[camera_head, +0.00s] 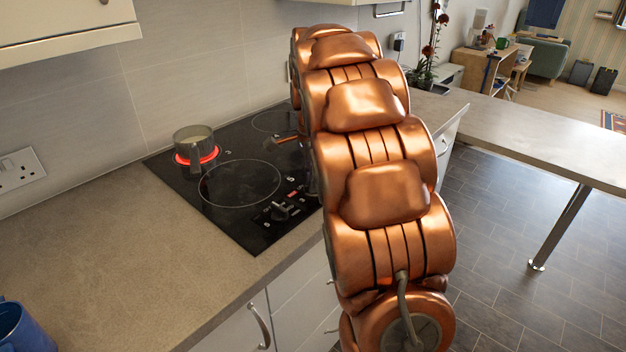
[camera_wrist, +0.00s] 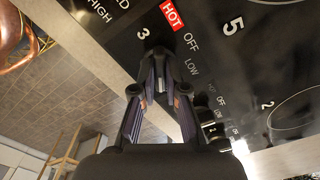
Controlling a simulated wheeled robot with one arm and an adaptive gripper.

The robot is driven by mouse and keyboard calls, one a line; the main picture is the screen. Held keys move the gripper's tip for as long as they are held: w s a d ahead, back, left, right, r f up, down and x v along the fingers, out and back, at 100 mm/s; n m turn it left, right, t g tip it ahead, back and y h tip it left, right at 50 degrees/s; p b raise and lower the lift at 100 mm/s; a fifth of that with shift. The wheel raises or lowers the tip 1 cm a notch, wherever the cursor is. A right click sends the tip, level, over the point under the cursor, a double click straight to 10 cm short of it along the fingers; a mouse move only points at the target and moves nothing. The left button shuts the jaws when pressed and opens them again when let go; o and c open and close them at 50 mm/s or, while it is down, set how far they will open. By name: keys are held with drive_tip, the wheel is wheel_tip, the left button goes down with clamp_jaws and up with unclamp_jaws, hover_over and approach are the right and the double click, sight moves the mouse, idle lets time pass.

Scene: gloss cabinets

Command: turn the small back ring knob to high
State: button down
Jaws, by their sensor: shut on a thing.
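The black hob (camera_head: 225,211) has a front row of knobs (camera_head: 280,211). My copper arm covers its right side and hides my gripper in the head view. In the wrist view my gripper (camera_wrist: 158,62) is shut on a hob knob, mostly hidden between the fingers. HIGH, OFF and LOW labels and a red HOT mark (camera_wrist: 172,16) are beside the fingertips. I cannot tell which ring this knob serves, nor its pointer's setting. The small back ring (camera_head: 272,121) is partly visible and does not glow.
Other knobs (camera_wrist: 211,115) are close to the right finger. The counter (camera_head: 130,250) left of the hob is mostly clear, with a blue mug (camera_head: 22,328) at its near corner.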

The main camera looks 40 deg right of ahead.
drive_tip(key=c, duration=1.2)
unclamp_jaws()
drive_tip(key=shift+r, duration=0.1)
wheel_tip(320, 180, up, 12)
idle(0.4)
drive_tip(key=s+a+f+n+g+p, duration=0.15)
drive_tip(key=s+a+n+p, duration=0.35)
drive_tip(key=s+a+n, duration=0.75)
drive_tip(key=s+a+f+n+p, duration=0.2)
drive_tip(key=s+a+f+n, duration=0.1)
drive_tip(key=s, duration=0.6)
drive_tip(key=s+a+f+n+p, duration=0.2)
drive_tip(key=s+a+f+n, duration=0.2)
drive_tip(key=s, duration=0.5)
drive_tip(key=shift+s+a+n, duration=0.15)
drive_tip(key=shift+a+n, duration=0.55)
drive_tip(key=shift+n, duration=0.35)
